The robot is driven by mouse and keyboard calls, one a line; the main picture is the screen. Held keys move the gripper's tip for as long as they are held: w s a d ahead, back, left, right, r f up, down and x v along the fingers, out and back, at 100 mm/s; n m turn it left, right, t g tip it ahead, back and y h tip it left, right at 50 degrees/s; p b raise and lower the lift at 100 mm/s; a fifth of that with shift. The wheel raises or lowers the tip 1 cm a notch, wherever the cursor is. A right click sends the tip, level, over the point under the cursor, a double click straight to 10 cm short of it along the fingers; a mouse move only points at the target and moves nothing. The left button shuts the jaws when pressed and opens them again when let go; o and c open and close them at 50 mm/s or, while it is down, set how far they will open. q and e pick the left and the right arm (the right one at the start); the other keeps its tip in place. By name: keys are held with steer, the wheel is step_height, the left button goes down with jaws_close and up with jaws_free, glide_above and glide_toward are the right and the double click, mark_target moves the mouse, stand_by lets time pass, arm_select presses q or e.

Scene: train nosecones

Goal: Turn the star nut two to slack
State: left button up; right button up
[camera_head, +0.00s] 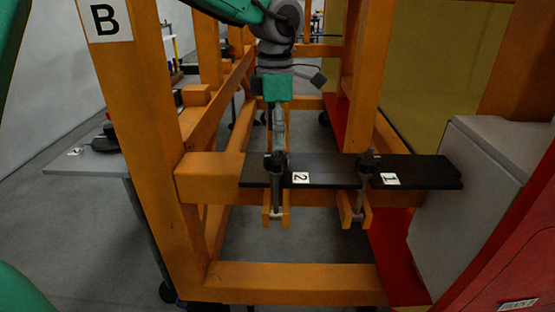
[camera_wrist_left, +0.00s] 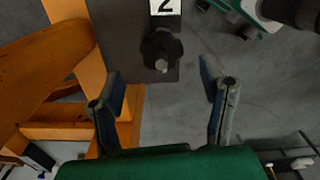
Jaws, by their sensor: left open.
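Star nut two (camera_head: 275,161) is a dark knob on the black plate (camera_head: 330,170), beside the white label "2" (camera_head: 300,177). In the left wrist view the star nut (camera_wrist_left: 161,48) shows dark lobes around a pale bolt end, at the plate's end. My left gripper (camera_head: 278,138) comes down from above, close behind the nut in the head view. In the wrist view its two fingers (camera_wrist_left: 161,75) are spread apart and empty, with the nut centred just beyond the fingertips. Contact with the nut is not visible. My right gripper is not in view.
Another star nut (camera_head: 369,160) sits by label "1" (camera_head: 390,179) on the same plate. Orange beams (camera_head: 290,282) frame the area, with a post marked "B" (camera_head: 105,20) at left. A grey box (camera_head: 470,190) stands at right. Grey floor shows below.

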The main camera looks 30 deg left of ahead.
mark_target(276, 155)
arm_select(q)
step_height(276, 155, down, 6)
steer(key=shift+f+b, duration=0.1)
steer(key=shift+b, duration=0.2)
steer(key=c, duration=1.1)
